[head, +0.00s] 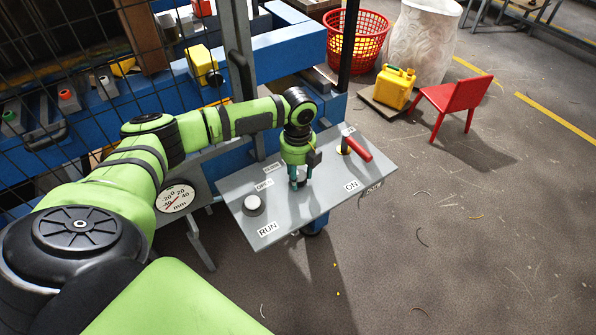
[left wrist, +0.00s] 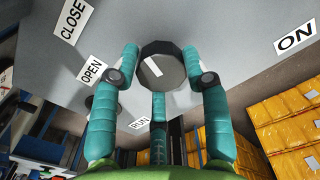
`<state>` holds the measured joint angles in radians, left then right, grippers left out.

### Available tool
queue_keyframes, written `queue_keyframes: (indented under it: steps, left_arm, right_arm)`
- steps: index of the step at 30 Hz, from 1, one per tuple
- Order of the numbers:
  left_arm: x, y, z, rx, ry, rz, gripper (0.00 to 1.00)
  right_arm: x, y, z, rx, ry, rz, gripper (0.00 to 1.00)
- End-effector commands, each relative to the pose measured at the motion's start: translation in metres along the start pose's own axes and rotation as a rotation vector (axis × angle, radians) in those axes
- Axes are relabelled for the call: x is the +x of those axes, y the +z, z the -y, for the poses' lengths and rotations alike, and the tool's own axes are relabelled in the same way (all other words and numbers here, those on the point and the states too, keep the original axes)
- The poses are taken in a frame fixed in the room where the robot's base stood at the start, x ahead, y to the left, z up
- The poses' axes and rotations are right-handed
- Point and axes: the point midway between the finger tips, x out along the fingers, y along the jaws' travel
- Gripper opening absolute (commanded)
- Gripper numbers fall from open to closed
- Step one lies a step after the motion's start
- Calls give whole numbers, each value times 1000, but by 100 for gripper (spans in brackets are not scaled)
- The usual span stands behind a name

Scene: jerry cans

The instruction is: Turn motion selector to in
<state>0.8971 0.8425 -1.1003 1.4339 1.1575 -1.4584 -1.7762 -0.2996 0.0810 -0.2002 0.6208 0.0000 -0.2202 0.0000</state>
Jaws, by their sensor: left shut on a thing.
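In the head view my left gripper (head: 298,183) points down at the middle of the panel and hides the knob. Labels OPEN (left wrist: 90,72) and CLOSE (left wrist: 74,18) are to the left of the knob in the wrist view. I can read no IN label. My right gripper is not in view.
A pale round button (head: 253,204) is near the RUN label (head: 268,228). A red-handled lever (head: 357,149) stands near the ON label (head: 351,186). A dial in mm (head: 175,198) is left of the panel. A yellow jerry can (head: 394,87) and red chair (head: 456,103) stand beyond.

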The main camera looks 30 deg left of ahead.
Motion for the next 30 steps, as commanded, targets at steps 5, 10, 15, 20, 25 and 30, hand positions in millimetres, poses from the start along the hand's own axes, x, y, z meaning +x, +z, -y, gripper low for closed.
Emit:
queue_keyframes:
  steps: [5, 10, 15, 20, 25, 30]
  left_arm:
    - [-6, 7, 2, 16, -11, 18, 14]
    - [-6, 8, 2, 19, -13, 18, 14]
    - [-6, 8, 2, 18, -13, 19, 14]
    - [-5, 7, 2, 19, -12, 17, 68]
    - [-3, 4, 2, 22, -8, 11, 68]
    - [-7, 3, 2, 24, -8, 9, 68]
  right_arm:
    - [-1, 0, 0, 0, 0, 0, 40]
    - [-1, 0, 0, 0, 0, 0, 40]
    - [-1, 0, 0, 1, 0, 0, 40]
    - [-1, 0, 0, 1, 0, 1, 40]
    - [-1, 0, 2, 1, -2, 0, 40]
    - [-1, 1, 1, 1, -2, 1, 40]
